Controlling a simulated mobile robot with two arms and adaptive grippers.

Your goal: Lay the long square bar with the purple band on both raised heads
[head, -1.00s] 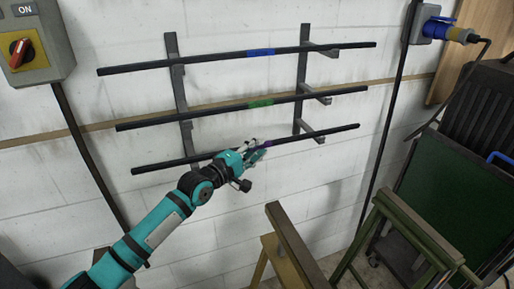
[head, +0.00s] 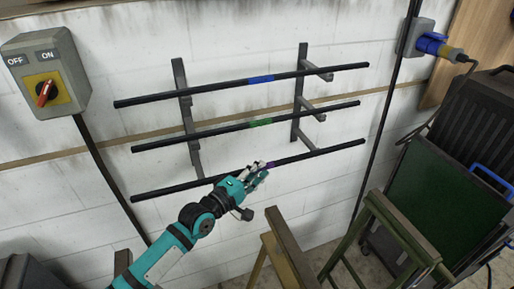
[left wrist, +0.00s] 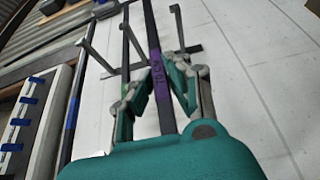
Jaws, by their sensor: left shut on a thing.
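The long dark square bar with the purple band (head: 320,154) is the lowest of three bars on the wall rack. Its purple band with small lettering shows between my fingers in the left wrist view (left wrist: 157,80). My left gripper (head: 262,169) is shut on this bar at the band, near its middle. Whether the bar touches the lowest rack arms is hard to tell. Two trestles stand at lower right: a yellow one with a dark raised head (head: 287,246), and a green one with a raised head (head: 400,228). My right gripper is not in view.
A bar with a blue band (head: 215,86) and one with a green band (head: 215,130) lie above on the rack. A switch box (head: 45,75) is at left. A green panel (head: 440,185) and black case stand at right.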

